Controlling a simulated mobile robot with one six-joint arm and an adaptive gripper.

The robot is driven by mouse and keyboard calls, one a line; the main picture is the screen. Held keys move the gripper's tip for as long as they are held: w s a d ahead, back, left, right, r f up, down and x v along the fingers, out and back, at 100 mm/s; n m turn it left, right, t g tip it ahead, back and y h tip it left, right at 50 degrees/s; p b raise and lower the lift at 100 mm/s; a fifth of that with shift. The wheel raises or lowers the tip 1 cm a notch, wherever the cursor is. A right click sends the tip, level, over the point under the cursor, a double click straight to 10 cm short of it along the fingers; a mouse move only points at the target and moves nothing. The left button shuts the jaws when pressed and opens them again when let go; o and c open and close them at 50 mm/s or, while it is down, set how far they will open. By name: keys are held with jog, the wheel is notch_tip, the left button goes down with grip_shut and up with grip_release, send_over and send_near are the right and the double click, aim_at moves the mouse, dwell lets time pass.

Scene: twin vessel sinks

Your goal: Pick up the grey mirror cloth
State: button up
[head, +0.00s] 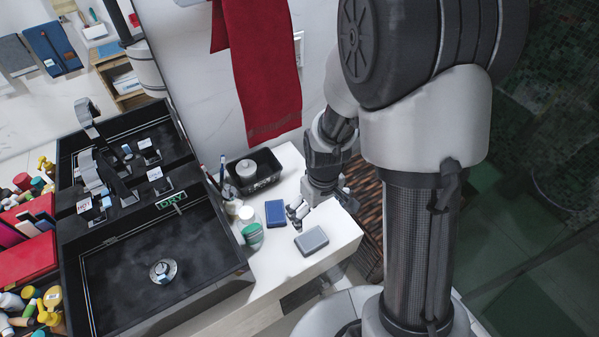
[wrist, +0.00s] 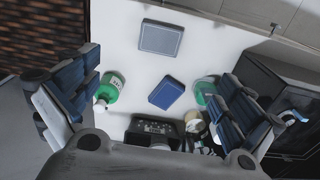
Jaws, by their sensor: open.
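The grey mirror cloth (head: 311,240) looks like a flat, rounded grey block. It lies on the white counter near its front edge, in the head view. It also shows at the top middle of the wrist view (wrist: 160,38), fully visible.
A blue block-like item (head: 275,213) lies beside the grey cloth. A black tray (head: 262,180), a green-marked jar (head: 252,236) and a black sink (head: 150,262) stand to the left. A green bottle (wrist: 111,88) shows in the wrist view. A red towel (head: 262,75) hangs behind.

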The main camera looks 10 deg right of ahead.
jog(key=b, duration=0.4)
send_over(314, 242)
jog(key=f, duration=1.4)
jog(key=shift+s+d, duration=0.1)
jog(key=shift+s, duration=0.15)
jog(key=shift+w+f+b, duration=0.15)
jog(key=shift+f+b, duration=0.35)
jog(key=shift+f, duration=0.9)
jog(key=shift+w+f+b, duration=0.1)
jog(key=shift+f+b, duration=0.4)
jog(key=shift+f, duration=0.85)
jog(key=shift+r, duration=0.1)
jog(key=shift+c, duration=0.6)
jog(key=c, duration=1)
